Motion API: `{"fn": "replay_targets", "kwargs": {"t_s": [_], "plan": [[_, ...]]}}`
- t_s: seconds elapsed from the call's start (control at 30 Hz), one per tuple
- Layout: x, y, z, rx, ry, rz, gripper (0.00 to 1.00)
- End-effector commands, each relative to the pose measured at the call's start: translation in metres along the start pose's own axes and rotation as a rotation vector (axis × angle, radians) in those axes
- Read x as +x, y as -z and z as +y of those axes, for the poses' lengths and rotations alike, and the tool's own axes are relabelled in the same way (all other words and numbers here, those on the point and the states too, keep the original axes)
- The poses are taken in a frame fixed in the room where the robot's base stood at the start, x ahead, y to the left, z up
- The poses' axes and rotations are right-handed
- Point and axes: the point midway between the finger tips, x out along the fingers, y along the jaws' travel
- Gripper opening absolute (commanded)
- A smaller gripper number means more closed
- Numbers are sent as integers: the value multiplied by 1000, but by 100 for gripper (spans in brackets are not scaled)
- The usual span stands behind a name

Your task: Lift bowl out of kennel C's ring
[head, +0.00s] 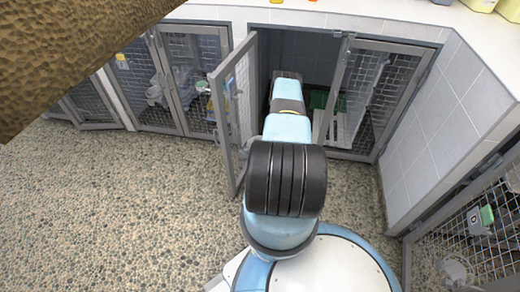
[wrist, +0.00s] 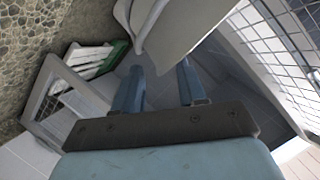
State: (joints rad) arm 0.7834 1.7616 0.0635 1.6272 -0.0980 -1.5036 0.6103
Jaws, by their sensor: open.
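In the wrist view my gripper (wrist: 160,68) is open, its two blue-grey fingers apart with nothing between their tips. Just beyond the tips is a smooth pale grey curved body (wrist: 185,28) with a rounded, rim-like edge at its left. It may be the bowl, its ring or both; I cannot tell. It appears apart from the fingers. In the head view my arm reaches into the open kennel (head: 305,52), and the gripper is hidden behind the arm. No bowl or ring is clear there.
The open mesh door (head: 240,105) stands close left of my arm. A fixed-looking mesh panel (head: 368,88) is at right. A white slatted piece (wrist: 92,58) with a green edge lies left in the wrist view. The pebbled floor (head: 110,200) at left is clear.

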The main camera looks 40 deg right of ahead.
Motion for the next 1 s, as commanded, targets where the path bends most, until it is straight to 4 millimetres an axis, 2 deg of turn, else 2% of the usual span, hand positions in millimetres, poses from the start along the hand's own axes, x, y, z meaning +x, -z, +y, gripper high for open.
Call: {"fn": "replay_targets", "kwargs": {"t_s": [0.2, 0.47, 0.9, 1.0], "plan": [[22, 0, 0, 0, 1, 1, 41], [23, 0, 0, 0, 0, 1, 41], [23, 0, 0, 0, 0, 1, 0], [23, 1, 0, 0, 0, 1, 0]]}}
